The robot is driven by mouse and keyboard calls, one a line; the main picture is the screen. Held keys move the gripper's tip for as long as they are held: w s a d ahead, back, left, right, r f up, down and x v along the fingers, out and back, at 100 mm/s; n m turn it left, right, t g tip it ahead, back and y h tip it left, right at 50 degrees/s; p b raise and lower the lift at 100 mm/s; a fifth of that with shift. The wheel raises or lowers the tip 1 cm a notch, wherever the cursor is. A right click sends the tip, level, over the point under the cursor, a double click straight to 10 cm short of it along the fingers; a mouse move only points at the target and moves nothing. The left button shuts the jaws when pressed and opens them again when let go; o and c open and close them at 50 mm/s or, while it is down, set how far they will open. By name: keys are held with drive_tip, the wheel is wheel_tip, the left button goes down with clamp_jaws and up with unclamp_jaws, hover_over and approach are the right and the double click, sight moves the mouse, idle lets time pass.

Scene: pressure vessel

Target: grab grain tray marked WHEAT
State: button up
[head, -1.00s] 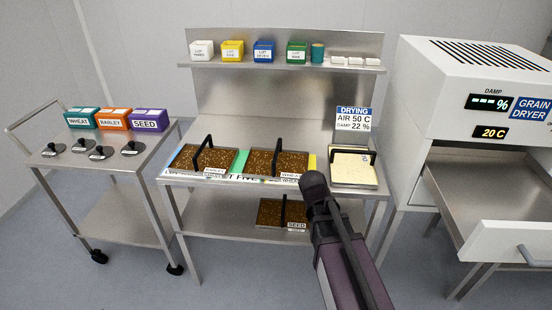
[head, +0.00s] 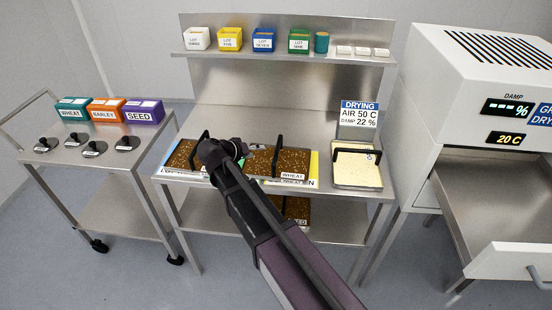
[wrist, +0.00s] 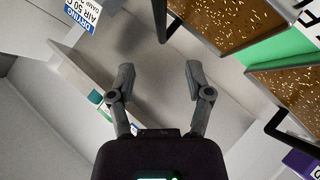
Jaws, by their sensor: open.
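The tray marked WHEAT (head: 292,175) holds brown grain and stands in the middle of the steel bench, with a black upright handle (head: 279,155). My gripper (wrist: 157,76) is open and empty in the wrist view, its two fingers apart. In the head view my arm's end is over the bench, in front of the left brown-grain tray (head: 184,155) and the WHEAT tray's left part. The fingertips are hard to make out there. In the wrist view what appears to be the WHEAT tray (wrist: 225,20) lies up and right of the fingers, not between them.
A pale-grain tray (head: 357,170) stands at the bench's right under a DRYING sign (head: 358,114). A SEED tray (head: 297,210) is on the lower shelf. Coloured lot boxes (head: 264,40) line the upper shelf. A cart (head: 80,163) stands left, the grain dryer (head: 500,110) right.

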sight(278, 150)
drive_tip(key=shift+w+a+r, duration=0.1)
drive_tip(key=shift+a, duration=0.05)
drive_tip(key=b+x, duration=0.4)
drive_tip(key=x, duration=0.3)
drive_tip(key=shift+w, duration=0.15)
drive_tip(key=shift+w+d+f, duration=0.35)
drive_tip(key=shift+w+d, duration=0.05)
drive_tip(key=shift+w, duration=0.05)
drive_tip(key=shift+b+x, duration=1.3)
drive_tip(key=shift+x, duration=0.55)
drive_tip(key=shift+b+x, duration=0.3)
drive_tip(key=shift+x, duration=0.45)
